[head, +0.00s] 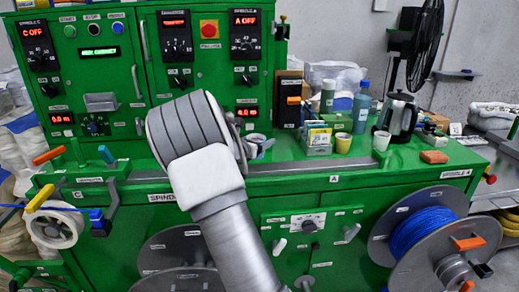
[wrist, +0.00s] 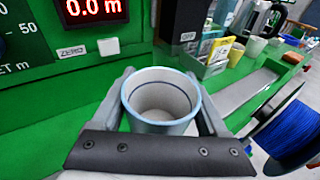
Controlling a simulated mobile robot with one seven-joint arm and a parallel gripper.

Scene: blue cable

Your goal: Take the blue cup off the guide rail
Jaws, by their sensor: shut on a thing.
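The blue cup (wrist: 160,124) is pale, with a light blue rim and a dark line around its empty inside. It stands upright between the two fingers of my gripper (wrist: 160,88), which is shut on it. In the head view, my arm covers most of the gripper, and only a small part of the cup (head: 256,138) shows beside it. The metal guide rail (head: 340,163) runs along the front of the green machine's top; it also shows in the wrist view (wrist: 256,92). I cannot tell whether the cup's base touches the rail.
Behind the rail stand a card box (head: 319,137), a yellow cup (head: 343,143), a white cup (head: 382,140), bottles (head: 361,107) and a kettle (head: 399,115). An orange block (head: 434,157) lies at the right. A blue cable spool (head: 420,232) hangs below. The control panel rises behind.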

